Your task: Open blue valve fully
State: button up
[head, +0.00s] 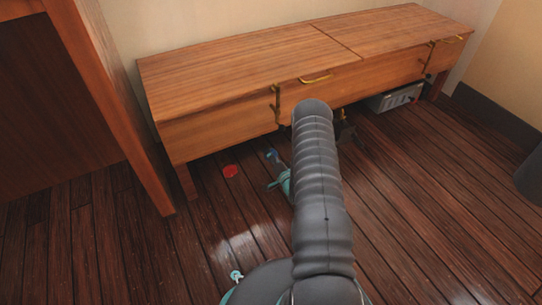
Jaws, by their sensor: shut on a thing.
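My gripper (347,133) shows only in part, as a dark shape low under the front edge of the wooden bench. My own grey arm covers much of it. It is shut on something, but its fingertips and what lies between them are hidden. A small blue part (272,155) shows just left of my arm, low by the floor in front of the bench. I cannot tell whether it is the blue valve or a part of my wrist. A flat red disc (231,171), perhaps another valve's wheel, is at floor level further left. No valve body is clearly seen.
The long wooden bench (215,75) with brass handles stands along the wall, with an open gap beneath. A grey metal box (393,97) is under its right end. A wooden panel (90,90) stands at left. A dark rounded object is at the right edge. The plank floor (440,200) is clear.

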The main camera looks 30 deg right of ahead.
jog(key=n, duration=0.4)
jog(key=shift+n, duration=0.3)
jog(key=n, duration=0.3)
jog(key=shift+n, duration=0.3)
jog(key=n, duration=0.4)
jog(key=shift+n, duration=0.3)
jog(key=n, duration=0.4)
jog(key=shift+n, duration=0.3)
jog(key=n, duration=1.2)
jog(key=shift+n, duration=0.4)
jog(key=o, duration=1.2)
